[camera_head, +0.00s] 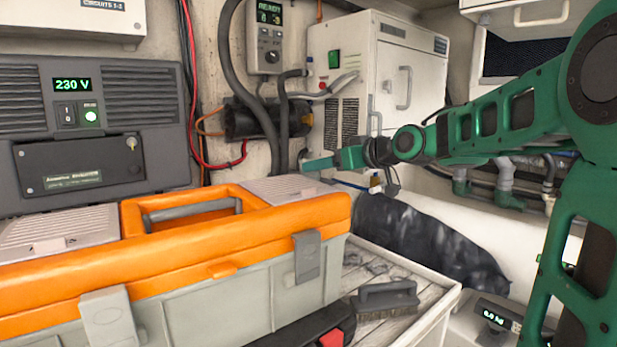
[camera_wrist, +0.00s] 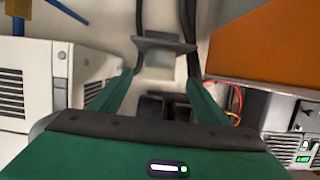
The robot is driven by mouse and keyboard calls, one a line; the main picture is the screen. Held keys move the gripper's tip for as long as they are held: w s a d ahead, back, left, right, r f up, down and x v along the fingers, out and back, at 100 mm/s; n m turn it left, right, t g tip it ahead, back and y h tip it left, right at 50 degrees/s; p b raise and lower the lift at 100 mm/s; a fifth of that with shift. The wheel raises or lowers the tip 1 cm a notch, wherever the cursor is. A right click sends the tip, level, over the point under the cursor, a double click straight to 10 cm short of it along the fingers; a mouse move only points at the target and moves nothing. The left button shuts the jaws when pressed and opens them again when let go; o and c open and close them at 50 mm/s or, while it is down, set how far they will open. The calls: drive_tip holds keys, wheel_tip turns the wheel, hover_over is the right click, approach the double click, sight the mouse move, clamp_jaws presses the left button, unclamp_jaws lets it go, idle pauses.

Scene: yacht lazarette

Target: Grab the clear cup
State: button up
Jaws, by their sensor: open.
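I cannot make out a clear cup for certain in either view. In the wrist view a pale, greyish, blocky shape (camera_wrist: 159,68) with a dark flat piece (camera_wrist: 165,43) above it shows between my fingertips; I cannot tell what it is. My gripper (camera_wrist: 161,80) is open, with its two green fingers apart and nothing visibly held. In the head view my gripper (camera_head: 320,163) reaches left, in front of the white cabinet's lower part, above and behind the toolbox's right end.
An orange and grey toolbox (camera_head: 225,290) fills the front left. A brush (camera_head: 385,297) lies on a pale slatted surface (camera_head: 410,275). A white cabinet (camera_head: 395,75), hoses and a dark cylinder (camera_head: 250,120) stand behind. A black bag (camera_head: 430,245) lies at right.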

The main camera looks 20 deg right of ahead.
drive_tip(key=shift+x, duration=3.6)
drive_tip(key=shift+d, duration=0.15)
drive_tip(key=c, duration=1.2)
drive_tip(key=shift+r, duration=0.1)
